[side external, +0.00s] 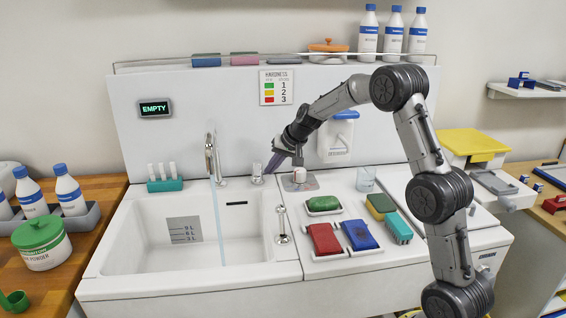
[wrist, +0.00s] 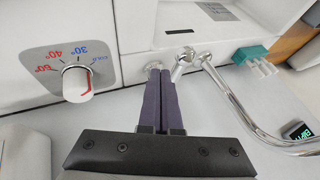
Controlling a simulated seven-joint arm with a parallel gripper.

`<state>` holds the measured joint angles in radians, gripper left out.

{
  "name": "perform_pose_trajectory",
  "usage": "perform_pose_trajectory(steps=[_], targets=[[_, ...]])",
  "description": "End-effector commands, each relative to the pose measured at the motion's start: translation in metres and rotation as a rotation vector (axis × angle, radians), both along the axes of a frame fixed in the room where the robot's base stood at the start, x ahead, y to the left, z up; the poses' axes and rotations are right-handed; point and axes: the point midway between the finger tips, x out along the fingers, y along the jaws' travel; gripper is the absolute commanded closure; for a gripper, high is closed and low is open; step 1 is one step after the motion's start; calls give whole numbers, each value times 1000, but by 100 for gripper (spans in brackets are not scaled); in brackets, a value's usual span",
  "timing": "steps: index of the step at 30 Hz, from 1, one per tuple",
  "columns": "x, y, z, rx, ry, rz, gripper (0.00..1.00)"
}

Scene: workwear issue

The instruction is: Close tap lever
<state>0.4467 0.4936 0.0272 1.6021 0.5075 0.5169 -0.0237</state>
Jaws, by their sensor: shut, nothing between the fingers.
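The chrome tap (side external: 211,155) stands at the back edge of the white sink, and a thin blue stream of water (side external: 219,232) falls from it into the basin. Its lever (side external: 257,170) is a short chrome piece on the ledge to the right of the spout. My gripper (side external: 271,168) is shut and empty, with its fingers pointing down beside the lever. In the wrist view, the dark fingertips (wrist: 161,72) lie next to the chrome lever (wrist: 182,60); I cannot tell whether they touch. The curved spout (wrist: 237,103) is to the right there.
A temperature knob (wrist: 78,83) stands close to my gripper. A teal holder (side external: 165,185) is left of the tap. The sink basin (side external: 150,262) holds no objects. Red (side external: 324,239) and blue (side external: 360,235) sponges and a green soap (side external: 323,204) lie on the right counter.

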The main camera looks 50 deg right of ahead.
Motion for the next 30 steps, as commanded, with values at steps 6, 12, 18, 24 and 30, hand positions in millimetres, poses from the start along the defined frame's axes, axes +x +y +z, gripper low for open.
perform_pose_trajectory(steps=[6,12,18,24,30], targets=[[11,9,-2,1,1,0,100],[11,9,-2,-1,1,0,100],[12,11,-2,0,1,0,100],[24,27,-3,1,1,2,100],[25,29,-3,3,5,2,100]])
